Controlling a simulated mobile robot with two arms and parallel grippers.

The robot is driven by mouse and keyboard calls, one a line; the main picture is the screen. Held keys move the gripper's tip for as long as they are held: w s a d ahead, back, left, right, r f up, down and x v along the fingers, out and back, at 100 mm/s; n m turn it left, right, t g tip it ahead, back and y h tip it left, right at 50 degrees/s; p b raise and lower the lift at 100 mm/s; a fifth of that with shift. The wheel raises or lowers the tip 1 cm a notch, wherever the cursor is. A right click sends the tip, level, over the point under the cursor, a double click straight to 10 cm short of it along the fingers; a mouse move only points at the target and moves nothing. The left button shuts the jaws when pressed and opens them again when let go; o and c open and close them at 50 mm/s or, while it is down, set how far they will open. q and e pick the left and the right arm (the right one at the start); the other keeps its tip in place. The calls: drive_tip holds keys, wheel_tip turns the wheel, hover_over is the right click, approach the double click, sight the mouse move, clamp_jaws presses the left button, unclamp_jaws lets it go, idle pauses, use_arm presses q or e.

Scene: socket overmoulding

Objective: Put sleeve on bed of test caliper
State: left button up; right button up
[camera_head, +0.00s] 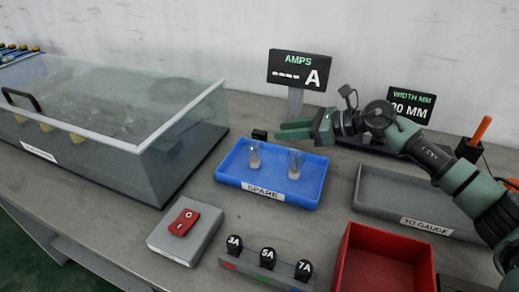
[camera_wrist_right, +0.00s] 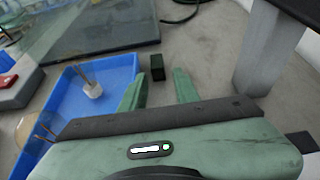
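A small black block (camera_head: 260,135), possibly the sleeve, sits on the grey table behind the blue tray. It also shows in the right wrist view (camera_wrist_right: 157,67), just beyond and between my fingertips. My right gripper (camera_head: 281,130) is low over the table, fingers pointing left towards the block. In the wrist view its two green fingers (camera_wrist_right: 158,86) are apart with nothing between them. The test caliper's display (camera_head: 405,104), marked WIDTH MM, stands at the back right. A dark base (camera_head: 372,147) below it is mostly hidden by my right arm. My left gripper is not in view.
The blue SPARE tray (camera_head: 226,177) holds two glass pieces. The AMPS display (camera_head: 299,71) stands on a post behind my gripper. A grey TO GAUGE tray (camera_head: 378,203), red bin (camera_head: 350,237), switch box (camera_head: 186,230), fuse rack (camera_head: 267,268) and glass-lidded case (camera_head: 150,175) surround it.

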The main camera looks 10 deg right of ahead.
sight(262, 132)
drive_tip(key=x, duration=0.7)
drive_tip(key=shift+s+a+r, duration=0.15)
drive_tip(key=shift+a+r, duration=0.1)
drive_tip(key=shift+r, duration=0.1)
drive_tip(key=shift+w+a+f, duration=0.2)
drive_tip(key=shift+w+a, duration=0.1)
drive_tip(key=shift+a, duration=0.05)
clamp_jaws()
